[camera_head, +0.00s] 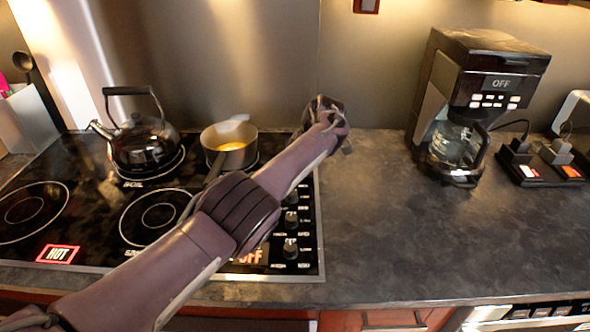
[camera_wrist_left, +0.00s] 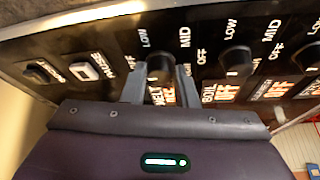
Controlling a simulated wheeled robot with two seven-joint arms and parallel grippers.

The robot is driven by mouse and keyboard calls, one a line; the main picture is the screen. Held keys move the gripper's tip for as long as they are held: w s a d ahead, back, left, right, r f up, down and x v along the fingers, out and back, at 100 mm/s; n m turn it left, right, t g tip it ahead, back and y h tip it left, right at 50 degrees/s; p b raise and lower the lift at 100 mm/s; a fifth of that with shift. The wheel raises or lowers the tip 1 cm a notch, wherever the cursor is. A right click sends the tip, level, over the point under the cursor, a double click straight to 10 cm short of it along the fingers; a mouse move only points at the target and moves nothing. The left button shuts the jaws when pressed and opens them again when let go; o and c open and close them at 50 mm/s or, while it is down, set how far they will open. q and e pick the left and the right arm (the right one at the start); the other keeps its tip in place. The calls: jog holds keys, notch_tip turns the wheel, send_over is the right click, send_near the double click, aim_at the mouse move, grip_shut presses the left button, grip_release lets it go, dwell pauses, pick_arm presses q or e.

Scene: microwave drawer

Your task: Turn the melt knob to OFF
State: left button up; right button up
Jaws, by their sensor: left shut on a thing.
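My left gripper (camera_wrist_left: 161,78) reaches over the right edge of the stove in the head view, where its hand (camera_head: 325,115) hides the melt knob. In the left wrist view its two grey fingers are closed on either side of the black melt knob (camera_wrist_left: 159,66), on the control strip. LOW, MID and OFF marks surround the knob. The MELT label (camera_wrist_left: 155,94) below it has a red-lit display, partly covered by the fingers, so its word cannot be read fully. My right gripper is not in view.
The boil knob (camera_wrist_left: 236,60) sits beside it, its display reading OFF. More knobs (camera_head: 290,248) line the stove's right edge. A saucepan (camera_head: 222,137) with yellow contents and a black kettle (camera_head: 146,146) stand on rear burners. A front burner sign reads HOT (camera_head: 58,253). A coffee maker (camera_head: 480,60) stands right.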

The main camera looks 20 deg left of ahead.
pick_arm(q)
jog(key=o, duration=1)
jog(key=b+v, duration=0.1)
jog(key=v, duration=0.6)
jog(key=shift+d+r, duration=0.2)
jog(key=shift+r, duration=0.2)
